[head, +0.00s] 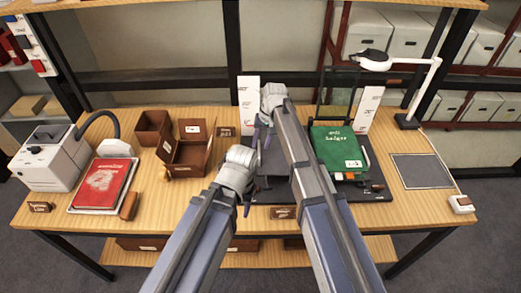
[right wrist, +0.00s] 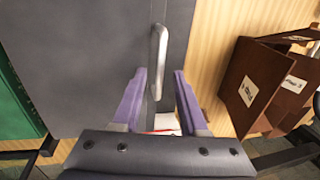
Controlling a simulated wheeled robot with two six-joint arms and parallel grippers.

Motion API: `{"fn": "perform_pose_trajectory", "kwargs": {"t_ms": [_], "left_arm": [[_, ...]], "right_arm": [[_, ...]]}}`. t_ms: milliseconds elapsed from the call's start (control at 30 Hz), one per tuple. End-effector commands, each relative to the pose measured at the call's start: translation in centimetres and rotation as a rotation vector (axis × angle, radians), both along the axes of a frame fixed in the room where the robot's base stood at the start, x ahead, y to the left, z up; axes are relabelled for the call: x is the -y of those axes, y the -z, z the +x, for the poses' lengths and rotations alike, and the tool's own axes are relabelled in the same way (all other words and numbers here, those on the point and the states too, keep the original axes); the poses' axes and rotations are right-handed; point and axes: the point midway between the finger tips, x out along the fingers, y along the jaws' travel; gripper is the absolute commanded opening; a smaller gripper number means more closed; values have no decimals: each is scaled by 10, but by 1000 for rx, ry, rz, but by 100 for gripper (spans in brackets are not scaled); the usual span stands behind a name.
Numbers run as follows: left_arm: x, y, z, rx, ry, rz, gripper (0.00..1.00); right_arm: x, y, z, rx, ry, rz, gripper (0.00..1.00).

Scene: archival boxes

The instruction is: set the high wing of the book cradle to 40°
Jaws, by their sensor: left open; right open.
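The book cradle has a dark base (head: 372,192), with a green ledger (head: 338,145) at its right part. A dark grey panel of the cradle (right wrist: 85,65), which looks like a wing, fills the left of the right wrist view. A silver bar-like handle (right wrist: 158,55) stands at its edge. My right gripper (head: 259,138) is open over the cradle's left side; in its wrist view the purple fingers (right wrist: 160,80) lie either side of the handle's lower end with gaps. My left gripper (head: 246,204) is open, lower, near the front left of the cradle. My arms hide much of the cradle; its angle is unreadable.
Open brown boxes (head: 190,153) stand left of the cradle. A red book (head: 103,184) and a white machine (head: 48,158) are farther left. White upright cards (head: 249,103) stand behind. A lamp (head: 408,120) and a grey mat (head: 421,171) are at the right.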

Motion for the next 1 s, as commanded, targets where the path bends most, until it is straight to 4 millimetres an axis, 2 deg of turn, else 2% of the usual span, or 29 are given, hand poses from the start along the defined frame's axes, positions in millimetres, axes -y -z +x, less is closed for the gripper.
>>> {"fn": "perform_pose_trajectory", "kwargs": {"t_ms": [67,367,733,1000], "left_arm": [[0,8,0,0,0,0,50],[0,7,0,0,0,0,50],[0,7,0,0,0,0,50],[0,7,0,0,0,0,50]], "right_arm": [[-1,8,0,0,0,0,42],[-2,7,0,0,0,0,42],[-2,7,0,0,0,0,2],[-2,7,0,0,0,0,0]]}}
